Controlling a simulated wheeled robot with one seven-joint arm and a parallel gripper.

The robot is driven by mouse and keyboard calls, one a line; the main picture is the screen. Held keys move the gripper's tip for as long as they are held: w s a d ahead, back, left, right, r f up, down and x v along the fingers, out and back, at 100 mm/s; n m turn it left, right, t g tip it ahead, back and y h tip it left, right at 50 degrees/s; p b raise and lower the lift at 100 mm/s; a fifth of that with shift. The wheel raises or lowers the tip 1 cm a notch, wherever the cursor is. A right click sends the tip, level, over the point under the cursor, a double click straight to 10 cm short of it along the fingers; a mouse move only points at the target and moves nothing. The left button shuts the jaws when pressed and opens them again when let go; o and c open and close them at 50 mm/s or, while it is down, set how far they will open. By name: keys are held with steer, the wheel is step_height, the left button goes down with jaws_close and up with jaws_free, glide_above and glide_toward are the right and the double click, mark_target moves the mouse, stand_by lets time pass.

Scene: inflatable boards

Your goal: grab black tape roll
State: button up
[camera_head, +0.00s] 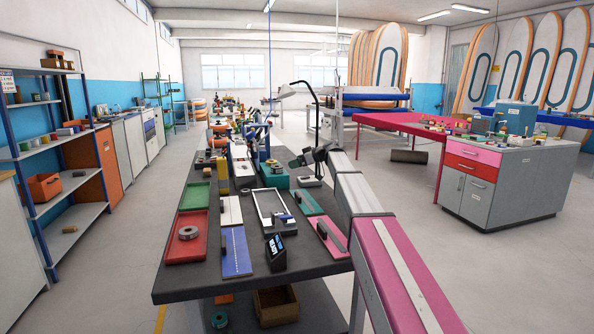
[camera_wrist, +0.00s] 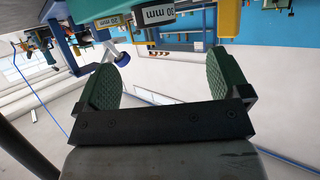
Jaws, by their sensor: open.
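A grey ring-shaped roll (camera_head: 188,232) lies flat in the red tray (camera_head: 184,252) at the left of the dark workbench. I cannot tell for sure whether it is the black tape roll; no clearly black roll stands out. My gripper (camera_head: 309,157) is above the bench, farther back and right of that tray. In the wrist view my gripper (camera_wrist: 162,68) has its two green pads wide apart, with nothing held between them.
The bench (camera_head: 180,286) also holds a green tray (camera_head: 194,196), a blue board (camera_head: 235,252), a white-framed tray (camera_head: 264,228) and a small black display (camera_head: 276,252). A black lamp (camera_head: 316,105) rises near my gripper.

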mark_target(280, 167)
steer(key=x, duration=1)
steer(key=shift+w+a+f, duration=0.1)
steer(key=shift+w, duration=0.4)
steer(key=c, duration=1)
